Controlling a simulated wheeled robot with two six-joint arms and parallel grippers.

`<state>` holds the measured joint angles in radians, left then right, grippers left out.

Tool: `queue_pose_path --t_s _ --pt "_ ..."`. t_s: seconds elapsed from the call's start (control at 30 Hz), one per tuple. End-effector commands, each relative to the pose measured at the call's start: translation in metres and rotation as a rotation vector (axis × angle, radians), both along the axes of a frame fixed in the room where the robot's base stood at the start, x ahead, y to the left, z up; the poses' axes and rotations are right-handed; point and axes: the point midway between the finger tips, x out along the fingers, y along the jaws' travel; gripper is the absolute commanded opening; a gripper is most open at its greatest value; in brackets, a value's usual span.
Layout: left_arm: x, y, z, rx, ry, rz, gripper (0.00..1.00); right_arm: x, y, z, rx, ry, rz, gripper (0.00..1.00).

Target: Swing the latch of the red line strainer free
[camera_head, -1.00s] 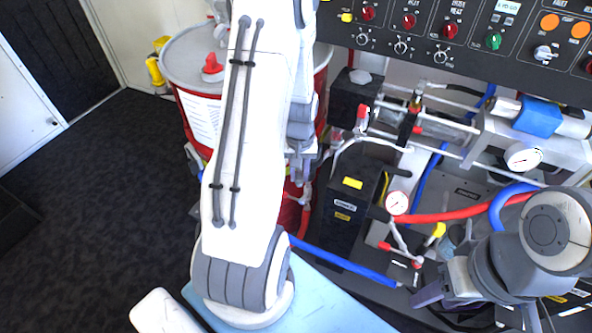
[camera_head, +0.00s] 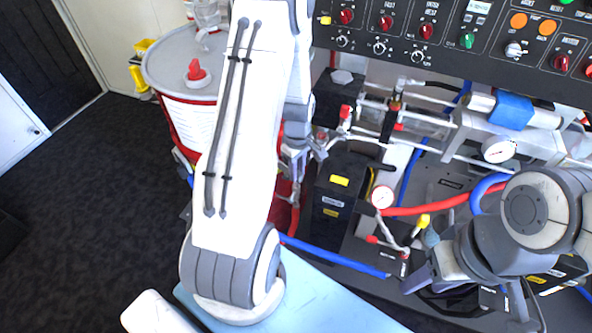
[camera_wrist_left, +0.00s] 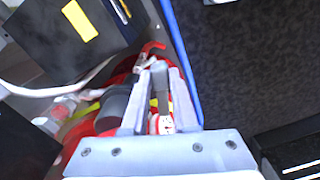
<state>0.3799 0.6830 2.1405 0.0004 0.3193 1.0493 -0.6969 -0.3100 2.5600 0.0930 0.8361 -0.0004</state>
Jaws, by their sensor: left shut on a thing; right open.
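My left gripper (camera_head: 297,165) points down between the drum and the black pump box. In the left wrist view its two grey fingers (camera_wrist_left: 160,105) are shut on a slim dark grey piece (camera_wrist_left: 159,78), which looks like the latch. Red parts of what seems to be the red line strainer (camera_wrist_left: 108,115) show beside and behind the fingers. In the head view only some red (camera_head: 284,190) shows below the gripper; the latch itself is hidden there. My right gripper (camera_head: 465,298) is open at the lower right, over the skid.
A red drum with a grey lid (camera_head: 165,65) stands at the left. The black pump box (camera_head: 338,195) is close on the right of my left gripper. A control panel (camera_head: 450,45) spans the top. Hoses, a gauge (camera_head: 382,196) and valves fill the right.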

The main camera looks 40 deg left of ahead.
Motion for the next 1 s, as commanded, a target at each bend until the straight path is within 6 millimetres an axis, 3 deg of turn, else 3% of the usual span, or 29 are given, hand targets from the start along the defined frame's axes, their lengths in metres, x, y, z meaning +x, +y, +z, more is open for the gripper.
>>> queue_pose_path --t_s 0.6,0.63,0.7,1.0 --pt "0.0041 0.0008 0.0011 0.002 -0.006 0.046 0.0 0.0 0.0 0.0016 0.0 0.0 0.0 0.5" --pt "0.0041 0.0008 0.0011 0.002 -0.006 0.046 0.31 0.0 0.0 0.0016 0.0 0.0 0.0 0.5" --pt "0.004 0.0009 0.0011 0.002 -0.006 0.046 0.57 0.0 0.0 0.0016 0.0 0.0 0.0 0.5" --pt "0.0028 0.0001 0.0008 0.001 -0.002 0.044 0.57 0.0 0.0 0.0015 0.0 0.0 0.0 0.5"
